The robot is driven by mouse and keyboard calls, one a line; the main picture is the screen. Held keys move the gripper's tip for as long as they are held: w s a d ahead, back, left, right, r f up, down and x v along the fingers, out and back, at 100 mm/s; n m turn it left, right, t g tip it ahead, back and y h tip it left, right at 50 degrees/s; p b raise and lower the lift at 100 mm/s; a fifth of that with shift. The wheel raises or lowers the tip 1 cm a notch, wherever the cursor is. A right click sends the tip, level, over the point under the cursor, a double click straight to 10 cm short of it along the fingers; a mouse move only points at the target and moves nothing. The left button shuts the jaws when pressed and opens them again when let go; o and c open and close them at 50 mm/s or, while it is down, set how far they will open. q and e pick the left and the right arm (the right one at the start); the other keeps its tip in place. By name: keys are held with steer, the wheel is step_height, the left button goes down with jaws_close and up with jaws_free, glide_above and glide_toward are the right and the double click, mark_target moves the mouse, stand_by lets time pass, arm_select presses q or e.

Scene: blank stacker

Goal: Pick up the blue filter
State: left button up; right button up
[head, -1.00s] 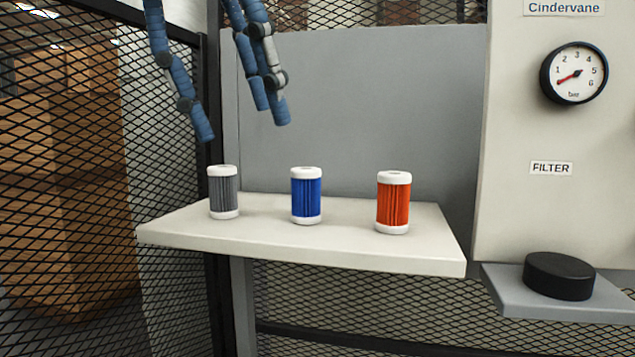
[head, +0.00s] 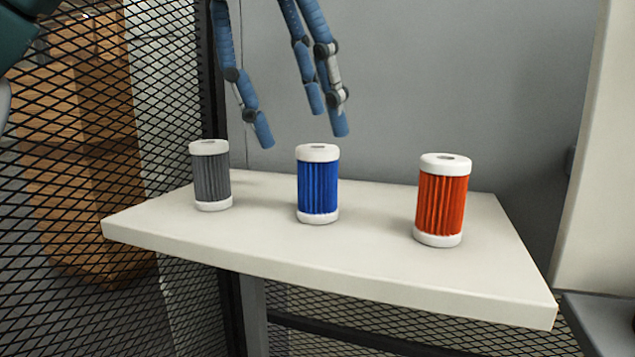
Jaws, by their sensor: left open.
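The blue filter (head: 317,187), a pleated cylinder with white end caps, stands upright on the white shelf (head: 390,262), in the middle of three filters. My left gripper (head: 302,138) hangs down from the top of the head view with its blue fingers spread open and empty. Its fingertips are a little above the height of the blue filter's top, with one finger to the left and the others near or above the cap. How far in depth they are from the filter is hard to tell. My right gripper is not in view.
A grey filter (head: 211,176) stands left of the blue one, and an orange-red filter (head: 442,201) stands to the right. A grey panel (head: 450,80) rises behind the shelf. Black mesh fencing (head: 80,230) is at the left. A pale cabinet (head: 600,150) is at the right.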

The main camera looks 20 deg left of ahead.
mark_target(316, 147)
arm_select(q)
steer(key=shift+x, duration=0.8)
steer(key=x, duration=0.3)
steer(key=shift+w+d+f, duration=0.1)
steer(key=shift+d+f, duration=0.05)
steer(key=shift+f, duration=0.15)
steer(key=shift+w+f, duration=0.25)
steer(key=shift+w, duration=0.1)
steer(key=shift+s, duration=0.35)
steer(key=c, duration=0.5)
steer(key=shift+w, duration=0.1)
steer(key=c, duration=0.7)
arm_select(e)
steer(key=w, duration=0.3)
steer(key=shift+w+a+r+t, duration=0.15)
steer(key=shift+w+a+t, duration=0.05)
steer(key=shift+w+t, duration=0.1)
